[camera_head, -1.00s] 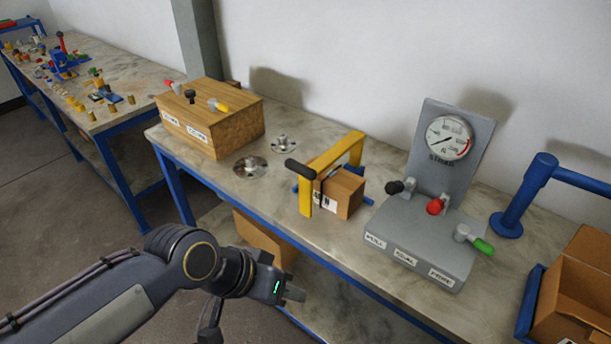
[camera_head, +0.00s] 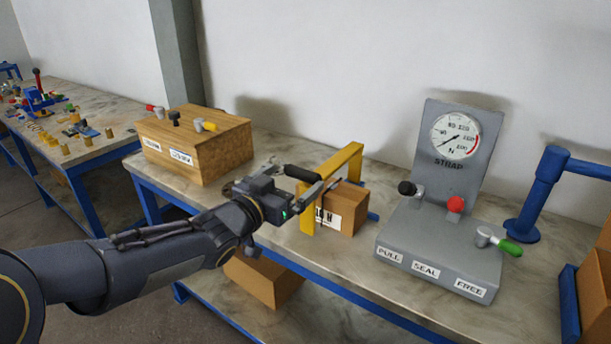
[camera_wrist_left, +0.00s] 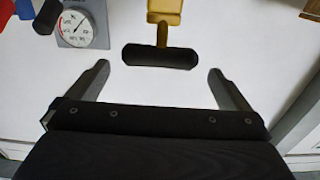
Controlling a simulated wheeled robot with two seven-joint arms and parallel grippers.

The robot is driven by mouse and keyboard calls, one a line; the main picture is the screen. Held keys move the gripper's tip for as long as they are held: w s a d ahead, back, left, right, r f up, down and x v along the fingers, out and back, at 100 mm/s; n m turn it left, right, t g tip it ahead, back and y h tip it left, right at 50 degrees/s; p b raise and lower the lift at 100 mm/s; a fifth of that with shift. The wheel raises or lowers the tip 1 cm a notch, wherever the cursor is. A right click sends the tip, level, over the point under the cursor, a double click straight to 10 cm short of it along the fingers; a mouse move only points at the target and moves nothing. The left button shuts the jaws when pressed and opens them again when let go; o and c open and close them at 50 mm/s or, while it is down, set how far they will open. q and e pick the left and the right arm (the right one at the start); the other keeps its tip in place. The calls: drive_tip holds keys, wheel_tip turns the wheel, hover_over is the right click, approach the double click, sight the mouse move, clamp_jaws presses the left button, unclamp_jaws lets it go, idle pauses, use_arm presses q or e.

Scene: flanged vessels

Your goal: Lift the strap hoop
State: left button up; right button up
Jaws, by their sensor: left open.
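The strap hoop (camera_head: 350,156) is a yellow frame standing over a small cardboard box (camera_head: 345,210) on the bench. Its black handle (camera_head: 302,173) sticks out toward my left gripper (camera_head: 299,181). The gripper is open, with its fingers around the handle end. In the left wrist view, the handle (camera_wrist_left: 160,56) lies crosswise level with the gap between the left gripper's fingertips (camera_wrist_left: 158,69), with space on both sides. Whether the handle is fully inside the gap is unclear. My right gripper is not in view.
A grey strap gauge station (camera_head: 440,240) with black, red and green levers stands right of the hoop. A wooden box (camera_head: 195,145) with levers stands to the left. A blue post (camera_head: 535,195) and an open carton (camera_head: 597,290) are at the right.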

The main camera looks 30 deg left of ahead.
sight(299, 174)
use_arm(q)
drive_tip(key=w, duration=0.6)
drive_tip(key=shift+w+d, duration=0.25)
drive_tip(key=shift+d, duration=0.05)
